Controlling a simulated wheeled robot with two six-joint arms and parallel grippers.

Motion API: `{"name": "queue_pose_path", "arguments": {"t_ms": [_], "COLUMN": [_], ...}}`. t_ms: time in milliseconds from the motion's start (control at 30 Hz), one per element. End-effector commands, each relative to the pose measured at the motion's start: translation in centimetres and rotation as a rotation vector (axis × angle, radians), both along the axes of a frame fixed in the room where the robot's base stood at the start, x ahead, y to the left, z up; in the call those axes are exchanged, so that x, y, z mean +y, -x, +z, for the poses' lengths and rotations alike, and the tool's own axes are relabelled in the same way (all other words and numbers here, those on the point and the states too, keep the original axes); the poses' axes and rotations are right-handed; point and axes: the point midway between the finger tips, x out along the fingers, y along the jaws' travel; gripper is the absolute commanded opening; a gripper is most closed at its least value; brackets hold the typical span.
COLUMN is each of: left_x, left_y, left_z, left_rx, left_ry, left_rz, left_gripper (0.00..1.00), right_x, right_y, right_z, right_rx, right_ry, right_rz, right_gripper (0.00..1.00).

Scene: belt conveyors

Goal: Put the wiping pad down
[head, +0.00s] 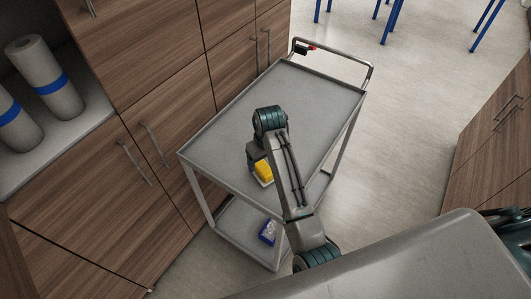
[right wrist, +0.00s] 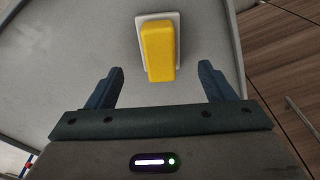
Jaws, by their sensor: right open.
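The wiping pad (head: 263,172) is a yellow block on a pale base, and it lies on the grey top of the cart (head: 220,130), near the front edge. In the right wrist view the pad (right wrist: 159,50) lies flat just beyond my right gripper (right wrist: 161,85). The two dark fingers are spread wide, one on each side of the pad's line, with nothing between their tips. In the head view my right arm hangs over the cart and partly hides the pad and the right gripper (head: 259,158). My left gripper does not show clearly in either view.
The cart has a rail handle (head: 345,50) at its far end and a lower shelf (head: 240,240) with a blue and white item (head: 267,231). Wooden cabinets (head: 140,80) stand close on the left. Open floor (head: 410,110) lies to the right. Most of the cart top is clear.

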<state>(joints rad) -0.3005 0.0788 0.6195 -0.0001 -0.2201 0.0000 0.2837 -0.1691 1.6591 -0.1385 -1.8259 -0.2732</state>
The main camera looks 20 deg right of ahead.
Motion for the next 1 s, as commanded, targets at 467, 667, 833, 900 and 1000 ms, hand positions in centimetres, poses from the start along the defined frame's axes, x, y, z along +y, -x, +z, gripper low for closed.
{"name": "queue_pose_path", "arguments": {"t_ms": [467,667,833,900,1000], "left_x": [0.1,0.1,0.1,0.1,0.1], "left_y": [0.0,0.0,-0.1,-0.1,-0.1], "left_z": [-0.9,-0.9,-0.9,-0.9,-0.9], "left_rx": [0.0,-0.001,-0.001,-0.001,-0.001], "left_ry": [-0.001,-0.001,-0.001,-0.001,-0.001], "left_rz": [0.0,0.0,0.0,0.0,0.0], "left_gripper": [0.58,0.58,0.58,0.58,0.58], "right_x": [-0.2,-0.2,-0.2,-0.2,-0.4], "right_y": [0.7,0.7,0.7,0.7,1.0], "right_z": [6.0,6.0,6.0,6.0,5.7], "right_rx": [0.001,0.001,0.001,0.001,0.0], "right_ry": [0.0,0.0,0.0,0.0,0.002], "right_rz": [0.001,0.001,0.0,0.0,-0.003], "right_gripper": [0.76,0.76,0.76,0.76,0.76]}}
